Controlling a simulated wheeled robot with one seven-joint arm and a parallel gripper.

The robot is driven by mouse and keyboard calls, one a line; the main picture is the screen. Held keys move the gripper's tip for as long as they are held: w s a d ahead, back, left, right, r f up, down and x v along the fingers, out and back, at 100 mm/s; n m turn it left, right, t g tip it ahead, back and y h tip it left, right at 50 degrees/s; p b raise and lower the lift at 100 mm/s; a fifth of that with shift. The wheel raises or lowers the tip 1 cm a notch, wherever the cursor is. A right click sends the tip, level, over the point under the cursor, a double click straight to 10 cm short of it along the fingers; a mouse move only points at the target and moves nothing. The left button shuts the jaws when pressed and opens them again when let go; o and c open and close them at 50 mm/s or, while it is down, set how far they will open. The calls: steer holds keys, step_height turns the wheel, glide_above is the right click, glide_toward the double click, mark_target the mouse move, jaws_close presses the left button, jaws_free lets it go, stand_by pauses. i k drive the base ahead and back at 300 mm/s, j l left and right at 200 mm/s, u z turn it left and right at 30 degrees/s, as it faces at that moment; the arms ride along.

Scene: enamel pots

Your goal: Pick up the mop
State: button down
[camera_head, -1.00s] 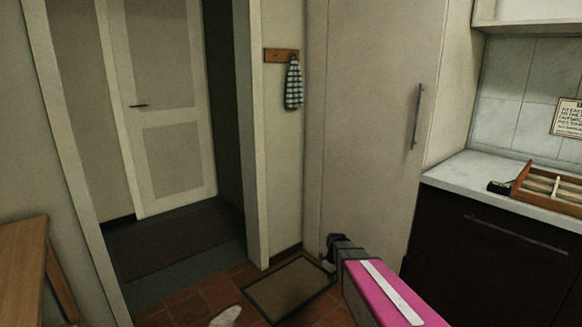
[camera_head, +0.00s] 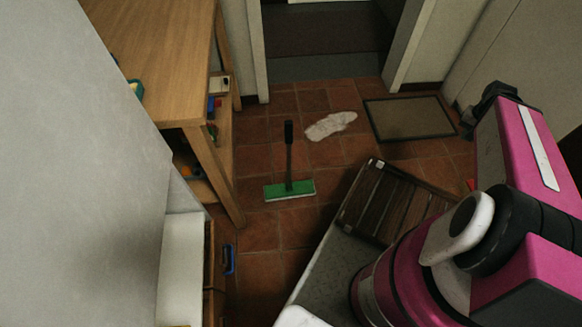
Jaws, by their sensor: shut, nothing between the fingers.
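The mop is on the tiled floor near the middle of the head view. It has a flat green head (camera_head: 290,190) and a short dark handle with a black grip (camera_head: 289,132) pointing away from me. I cannot tell whether the handle stands up or lies back. My gripper (camera_head: 474,112) is at the far end of my pink arm on the right, shut and empty. It is well to the right of the mop and not touching it. Its fingers are small and dark here.
A wooden table (camera_head: 160,50) with items on its lower shelf stands left of the mop. A white cloth (camera_head: 331,125) and a doormat (camera_head: 409,118) lie beyond it. A dark slatted wooden thing (camera_head: 385,205) is nearer, right of the mop. Tiles around the mop are clear.

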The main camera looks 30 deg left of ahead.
mark_target(290, 190)
steer(key=u, duration=2.25)
steer(key=k+j+z, duration=0.4)
steer(key=j, duration=0.2)
steer(key=i, duration=0.05)
